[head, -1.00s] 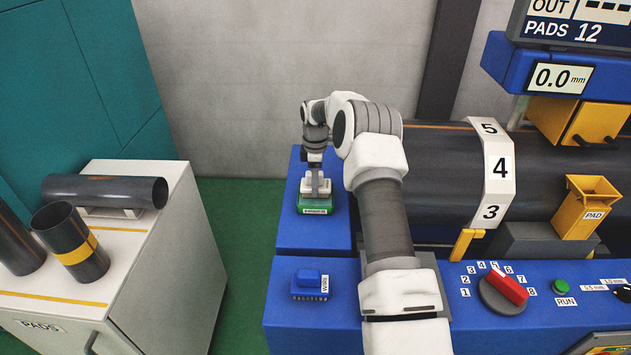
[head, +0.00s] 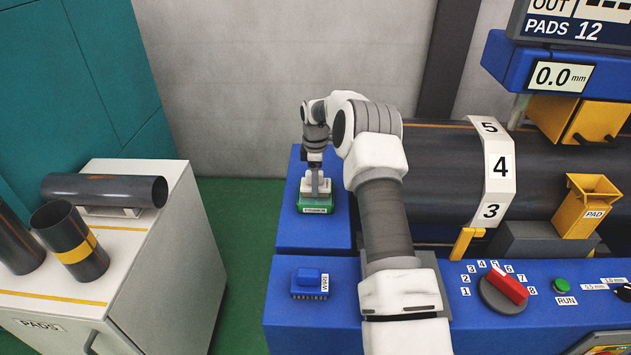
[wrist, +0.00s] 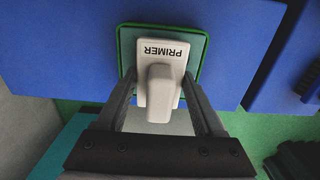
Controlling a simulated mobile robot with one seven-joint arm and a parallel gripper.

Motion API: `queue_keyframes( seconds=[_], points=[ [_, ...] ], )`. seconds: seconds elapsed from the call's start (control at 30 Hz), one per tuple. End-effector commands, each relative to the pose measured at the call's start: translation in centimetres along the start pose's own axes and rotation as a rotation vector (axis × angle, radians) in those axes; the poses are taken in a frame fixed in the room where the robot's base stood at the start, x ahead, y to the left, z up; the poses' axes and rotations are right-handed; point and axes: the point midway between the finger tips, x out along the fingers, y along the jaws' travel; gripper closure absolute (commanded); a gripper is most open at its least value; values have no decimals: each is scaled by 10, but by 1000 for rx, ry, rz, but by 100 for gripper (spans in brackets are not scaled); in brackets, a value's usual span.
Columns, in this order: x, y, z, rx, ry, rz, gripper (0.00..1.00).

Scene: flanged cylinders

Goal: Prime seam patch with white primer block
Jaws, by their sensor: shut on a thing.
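The white primer block (wrist: 159,58), lettered PRIMER, sits on a green-rimmed pad (wrist: 125,44) on the blue machine top. In the head view the block (head: 308,186) shows above the green base (head: 316,206). My gripper (wrist: 160,92) points down over it, with its fingers on either side of the block's raised grip, shut on it. I cannot tell whether the block touches the pad or is just above it. A large dark pipe (head: 445,180) lies on the machine at right, with a white numbered band (head: 499,168) around it. I cannot make out a seam patch.
A blue WIRE block (head: 308,283) sits in front of the primer. A red selector knob (head: 506,286) and green RUN button (head: 560,286) are on the front panel. A yellow PAD holder (head: 583,210) stands at right. A cabinet with dark pipe pieces (head: 105,190) is at left, across a gap.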

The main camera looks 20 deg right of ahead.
Motion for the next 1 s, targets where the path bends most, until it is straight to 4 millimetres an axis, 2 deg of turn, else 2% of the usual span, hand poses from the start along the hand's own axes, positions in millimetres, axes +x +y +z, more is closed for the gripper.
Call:
queue_keyframes(
  seconds=[0.37,1.0],
  points=[
    [0,-1,0,0,0,-2,75],
    [-51,0,0,0,0,0,75]
  ],
)
